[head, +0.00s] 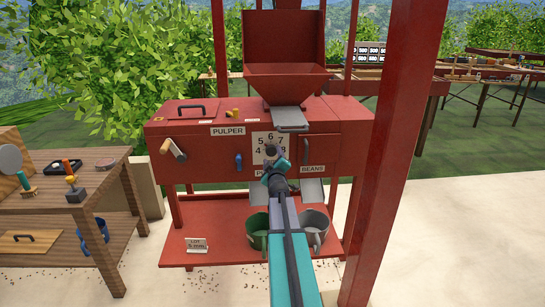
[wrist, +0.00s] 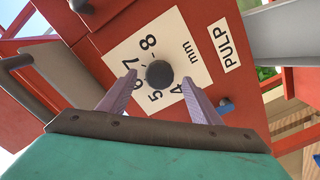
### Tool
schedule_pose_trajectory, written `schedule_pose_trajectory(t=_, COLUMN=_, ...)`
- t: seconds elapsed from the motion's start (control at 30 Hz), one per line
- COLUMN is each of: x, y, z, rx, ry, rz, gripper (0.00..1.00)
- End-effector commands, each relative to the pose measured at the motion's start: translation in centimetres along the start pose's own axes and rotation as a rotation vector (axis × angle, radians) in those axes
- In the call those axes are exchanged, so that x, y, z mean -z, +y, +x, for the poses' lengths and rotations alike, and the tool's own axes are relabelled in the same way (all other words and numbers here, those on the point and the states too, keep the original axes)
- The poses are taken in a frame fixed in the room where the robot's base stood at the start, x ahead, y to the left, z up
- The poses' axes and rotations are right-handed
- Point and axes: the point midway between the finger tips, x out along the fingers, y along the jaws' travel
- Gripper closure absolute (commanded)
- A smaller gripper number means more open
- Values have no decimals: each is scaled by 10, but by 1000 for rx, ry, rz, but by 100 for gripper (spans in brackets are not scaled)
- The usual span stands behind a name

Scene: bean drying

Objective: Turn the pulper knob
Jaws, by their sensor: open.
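The red pulper (head: 215,142) stands in front of me, with a white dial plate (head: 262,140) numbered in mm on its front. The dark round knob (wrist: 159,74) sits at the middle of the dial plate (wrist: 185,45) in the wrist view. My gripper (wrist: 160,98) is open, with one finger on each side of the knob and a gap visible between fingers and knob. In the head view my gripper (head: 274,160) is in front of the dial and hides part of it, including the pointer.
A crank handle (head: 173,149) and a blue handle (head: 239,161) are on the pulper's left front. A green bucket (head: 256,226) and a grey bucket (head: 318,222) stand on the lower shelf. A wooden bench (head: 60,205) with tools is at left; a red post (head: 392,150) rises at right.

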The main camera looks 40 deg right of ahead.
Motion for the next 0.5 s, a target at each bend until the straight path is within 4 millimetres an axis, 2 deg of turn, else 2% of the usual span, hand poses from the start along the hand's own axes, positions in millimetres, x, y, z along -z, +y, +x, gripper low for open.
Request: schedule_pose_trajectory(t=0.5, x=-1, y=0, z=-49, rx=0, ry=-1, rz=0, gripper=42)
